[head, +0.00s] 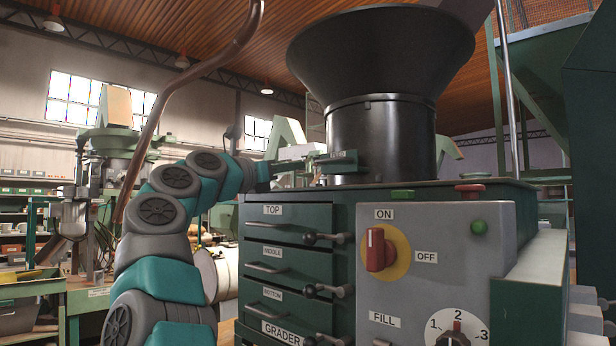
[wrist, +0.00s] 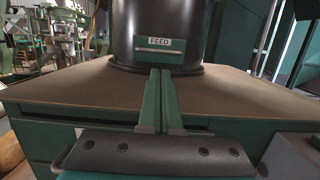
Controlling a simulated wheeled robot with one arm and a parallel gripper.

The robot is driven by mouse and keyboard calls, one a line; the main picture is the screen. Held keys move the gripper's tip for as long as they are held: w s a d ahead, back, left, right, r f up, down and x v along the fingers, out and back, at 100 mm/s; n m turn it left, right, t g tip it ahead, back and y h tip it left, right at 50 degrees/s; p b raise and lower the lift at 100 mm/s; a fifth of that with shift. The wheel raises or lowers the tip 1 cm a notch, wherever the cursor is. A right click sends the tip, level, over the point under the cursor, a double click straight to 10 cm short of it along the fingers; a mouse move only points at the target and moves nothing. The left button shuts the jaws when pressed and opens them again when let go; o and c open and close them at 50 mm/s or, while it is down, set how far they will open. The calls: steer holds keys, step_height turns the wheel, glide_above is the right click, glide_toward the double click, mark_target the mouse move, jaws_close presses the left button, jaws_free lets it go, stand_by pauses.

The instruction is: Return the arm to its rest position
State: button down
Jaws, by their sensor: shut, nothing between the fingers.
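My arm (head: 158,212) reaches up from the bottom left in the head view, bent over toward the machine. My gripper shows in the wrist view (wrist: 161,88) with its two green fingers together and nothing between them. It points at the black hopper (head: 381,137), just below its FEED label and handle in the wrist view (wrist: 160,45). The fingers are over the cabinet's flat top (wrist: 70,88). I cannot tell whether the fingertips touch the hopper.
The green grader cabinet (head: 345,222) has TOP, MIDDLE and BOTTOM drawers with protruding latches, all looking shut. Its grey panel (head: 450,265) carries a red ON/OFF switch (head: 376,249) and a FILL dial (head: 457,332). A curved brown pipe (head: 180,110) rises behind my arm.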

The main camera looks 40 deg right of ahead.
steer(key=shift+b+v, duration=0.6)
steer(key=shift+v, duration=1.7)
